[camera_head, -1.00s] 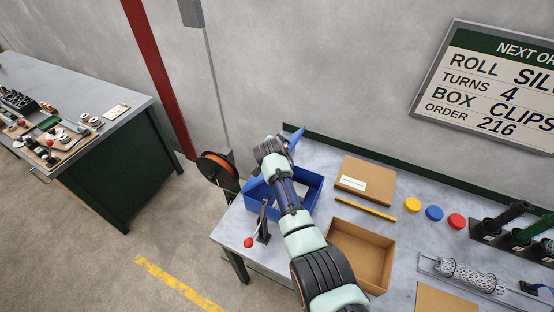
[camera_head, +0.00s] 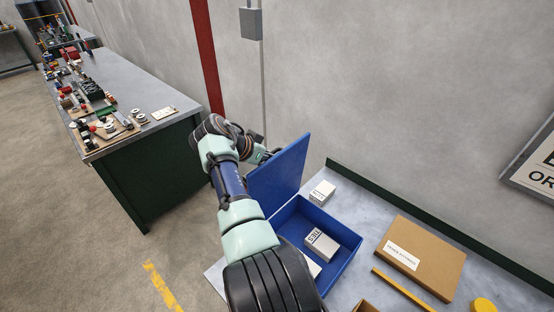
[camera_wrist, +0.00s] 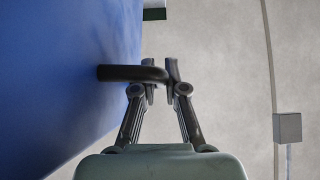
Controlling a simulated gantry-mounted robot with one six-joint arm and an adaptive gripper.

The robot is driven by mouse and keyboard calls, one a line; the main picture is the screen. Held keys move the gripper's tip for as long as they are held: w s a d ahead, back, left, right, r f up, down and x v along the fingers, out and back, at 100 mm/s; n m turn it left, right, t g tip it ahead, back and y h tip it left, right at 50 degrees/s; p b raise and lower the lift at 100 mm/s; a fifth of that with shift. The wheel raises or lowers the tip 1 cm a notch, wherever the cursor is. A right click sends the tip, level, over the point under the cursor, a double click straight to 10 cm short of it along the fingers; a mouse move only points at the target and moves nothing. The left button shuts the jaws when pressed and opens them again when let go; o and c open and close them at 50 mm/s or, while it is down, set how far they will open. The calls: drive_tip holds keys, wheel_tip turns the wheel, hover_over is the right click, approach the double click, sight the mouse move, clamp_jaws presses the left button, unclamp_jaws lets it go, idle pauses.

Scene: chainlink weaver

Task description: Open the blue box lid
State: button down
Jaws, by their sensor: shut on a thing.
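The blue box (camera_head: 342,272) sits on the bench with its lid (camera_head: 284,165) raised steeply on the left side of the box. In the wrist view the lid (camera_wrist: 60,70) fills the left side, and a black bent handle (camera_wrist: 122,73) sticks out from it. My gripper (camera_wrist: 162,80) is shut on the end of this handle. In the head view my gripper is mostly hidden behind the lid and my wrist. Small white cartons (camera_head: 321,245) lie in the open box; my arm hides part of the inside.
A white carton (camera_head: 321,193) stands on the bench behind the box. A cardboard box lid (camera_head: 422,256) and a yellow bar (camera_head: 400,289) lie to the right. Another workbench (camera_head: 150,165) stands at the left. The grey wall is close behind.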

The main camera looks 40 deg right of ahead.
drive_tip(key=shift+f, duration=0.15)
drive_tip(key=c, duration=1.2)
unclamp_jaws()
